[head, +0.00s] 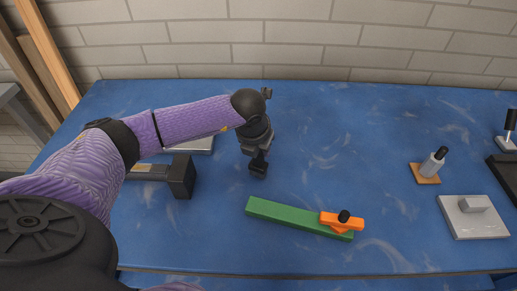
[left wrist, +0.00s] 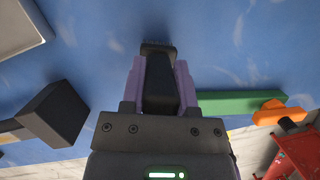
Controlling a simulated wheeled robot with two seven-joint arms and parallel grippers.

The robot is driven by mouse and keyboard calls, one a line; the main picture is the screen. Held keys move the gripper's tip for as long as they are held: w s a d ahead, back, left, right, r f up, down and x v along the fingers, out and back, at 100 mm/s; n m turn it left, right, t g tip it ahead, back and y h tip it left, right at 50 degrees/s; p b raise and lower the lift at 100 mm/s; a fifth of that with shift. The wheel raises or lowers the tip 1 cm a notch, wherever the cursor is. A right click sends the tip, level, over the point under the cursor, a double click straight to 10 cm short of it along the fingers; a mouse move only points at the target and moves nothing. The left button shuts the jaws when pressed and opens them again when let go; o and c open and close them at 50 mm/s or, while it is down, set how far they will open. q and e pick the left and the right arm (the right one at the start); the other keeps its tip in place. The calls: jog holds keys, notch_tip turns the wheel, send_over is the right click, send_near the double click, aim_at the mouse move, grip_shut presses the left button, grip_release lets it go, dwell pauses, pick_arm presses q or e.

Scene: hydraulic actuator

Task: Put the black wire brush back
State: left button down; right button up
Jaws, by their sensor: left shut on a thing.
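My left gripper (head: 259,157) is shut on the black wire brush (head: 259,169) and holds it over the middle of the blue table. In the left wrist view, the brush (left wrist: 159,88) sits between the two purple fingers of the gripper (left wrist: 160,78), with its wider end pointing away from the palm. The gap between brush and table is hard to judge. No spot that clearly belongs to the brush can be made out. My right gripper is not in view.
A dark block-headed tool (head: 182,176) and a grey tray (head: 199,146) lie left of the gripper. A green bar (head: 285,213) with an orange piece (head: 333,222) lies in front. A grey plate (head: 483,227) and a cylinder (head: 432,166) stand right. The table's back middle is clear.

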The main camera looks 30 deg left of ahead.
pick_arm(q)
jog(key=shift+f, duration=0.2)
jog(key=shift+c, duration=1.8)
grip_release()
jog(key=shift+r, duration=0.1)
jog(key=shift+r, duration=0.35)
jog(key=p+v, duration=0.2)
jog(key=v, duration=0.9)
jog(key=shift+r+p, duration=0.3)
jog(key=shift+p, duration=0.05)
jog(key=shift+s, duration=0.15)
